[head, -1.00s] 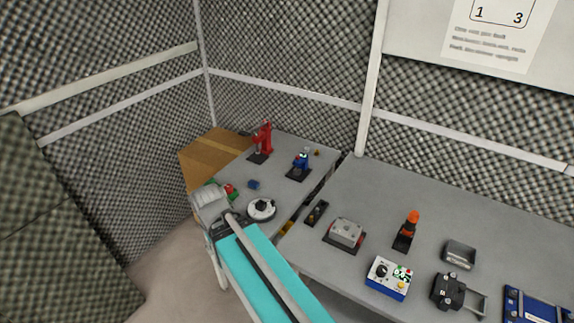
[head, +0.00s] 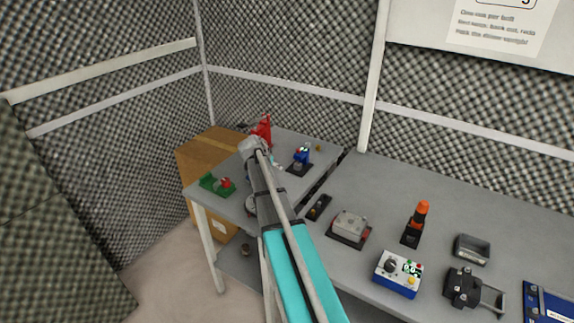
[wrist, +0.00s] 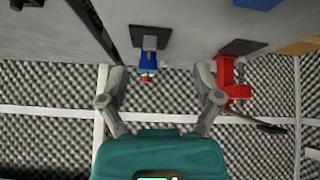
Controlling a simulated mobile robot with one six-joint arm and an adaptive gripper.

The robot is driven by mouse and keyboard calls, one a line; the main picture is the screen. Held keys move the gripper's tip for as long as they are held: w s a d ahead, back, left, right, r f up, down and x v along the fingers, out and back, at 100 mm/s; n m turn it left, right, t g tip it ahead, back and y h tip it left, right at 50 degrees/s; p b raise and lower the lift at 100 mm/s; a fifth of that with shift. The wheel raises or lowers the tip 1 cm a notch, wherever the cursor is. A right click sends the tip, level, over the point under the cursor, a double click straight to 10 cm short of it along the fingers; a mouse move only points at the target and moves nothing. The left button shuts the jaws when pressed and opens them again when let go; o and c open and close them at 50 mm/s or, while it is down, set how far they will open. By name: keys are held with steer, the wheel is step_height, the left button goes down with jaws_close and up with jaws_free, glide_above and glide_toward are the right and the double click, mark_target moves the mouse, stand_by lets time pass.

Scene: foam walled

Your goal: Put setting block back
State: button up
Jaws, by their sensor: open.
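My gripper (head: 252,148) is raised over the far table in the head view. In the head view my arm covers the part of the table where a small blue block would show.
A red press-like device (head: 264,130) and a blue device (head: 302,156) stand on the far table. A green holder (head: 210,184) with a red part is at its left edge. The nearer table holds a grey box (head: 350,227), an orange-topped post (head: 417,215) and a control box (head: 397,272).

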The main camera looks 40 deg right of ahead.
steer(key=m+h+b, duration=0.1)
steer(key=m, duration=0.1)
glide_toward(297, 164)
steer(key=s+a+r, duration=0.1)
steer(key=a+r, duration=0.1)
steer(key=a, duration=0.1)
steer(key=shift+s+d+r+h, duration=0.1)
steer(key=shift+d+h, duration=0.2)
steer(key=b+x, duration=1)
steer(key=x, duration=0.3)
steer(key=shift+w+d+f, duration=0.2)
steer(key=shift+w+f, duration=0.05)
steer(key=shift+f, duration=0.05)
jaws_close()
